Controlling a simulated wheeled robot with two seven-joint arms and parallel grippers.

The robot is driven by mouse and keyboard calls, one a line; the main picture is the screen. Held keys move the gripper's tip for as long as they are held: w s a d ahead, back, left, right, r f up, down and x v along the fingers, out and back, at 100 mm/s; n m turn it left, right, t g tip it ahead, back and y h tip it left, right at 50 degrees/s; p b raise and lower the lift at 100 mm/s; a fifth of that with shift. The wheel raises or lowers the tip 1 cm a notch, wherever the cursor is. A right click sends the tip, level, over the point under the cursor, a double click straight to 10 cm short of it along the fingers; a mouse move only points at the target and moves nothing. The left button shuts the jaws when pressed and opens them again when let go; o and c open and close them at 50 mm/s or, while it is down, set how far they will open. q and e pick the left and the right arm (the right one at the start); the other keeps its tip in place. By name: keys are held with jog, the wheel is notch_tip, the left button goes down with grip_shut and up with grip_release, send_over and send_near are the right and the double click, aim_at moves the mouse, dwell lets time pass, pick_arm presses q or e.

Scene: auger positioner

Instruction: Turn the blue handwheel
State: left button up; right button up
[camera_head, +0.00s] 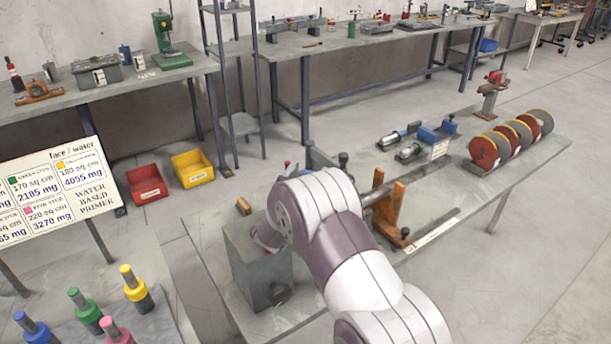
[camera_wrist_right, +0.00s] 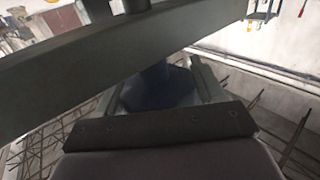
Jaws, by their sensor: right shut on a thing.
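My right arm reaches from the lower right to a grey-green machine housing (camera_head: 262,265) at the near end of the long bench. My right gripper (camera_head: 265,238) is at the top of this housing, mostly hidden by my own wrist. In the right wrist view a dark blue part (camera_wrist_right: 158,88), which looks like the blue handwheel, sits between the jaws, and the gripper is shut on it. Its rim and full shape are hidden. In the head view the handwheel is hidden behind my arm. My left gripper is not in view.
A dark beam (camera_wrist_right: 120,62) crosses close in front of the wrist camera. An orange bracket (camera_head: 388,212) stands right of my arm. Red discs (camera_head: 484,153) stand farther along the bench. Coloured cylinders (camera_head: 136,288) stand at lower left. Red (camera_head: 147,184) and yellow (camera_head: 192,168) bins sit on the floor.

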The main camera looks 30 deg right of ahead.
jog(key=m+g+h, duration=0.2)
jog(key=m+g, duration=0.1)
jog(key=shift+s+g+h, duration=0.15)
jog(key=shift+g+h, duration=0.15)
jog(key=shift+g, duration=0.1)
jog(key=m+g, duration=0.1)
jog(key=g, duration=0.1)
jog(key=m+g+h, duration=0.1)
jog(key=shift+s+d+m+g, duration=0.2)
jog(key=shift+m+g, duration=0.1)
jog(key=shift+g, duration=0.1)
jog(key=m+g, duration=0.1)
jog(key=g, duration=0.1)
jog(key=m+g+h, duration=0.1)
jog(key=g, duration=0.1)
jog(key=shift+s+f+m, duration=0.1)
jog(key=shift+s+m, duration=0.1)
jog(key=shift+m, duration=0.1)
jog(key=shift+s+m+g+y+b, duration=0.2)
jog(key=shift+m+g+b, duration=0.2)
jog(key=shift+m+g, duration=0.75)
jog(key=shift+s+m+g+y+b, duration=0.1)
jog(key=shift+m+g+y+b, duration=0.4)
jog(key=shift+g, duration=1.15)
jog(key=shift+m+g, duration=0.3)
jog(key=shift+m, duration=0.05)
jog(key=o, duration=1)
jog(key=shift+c, duration=0.2)
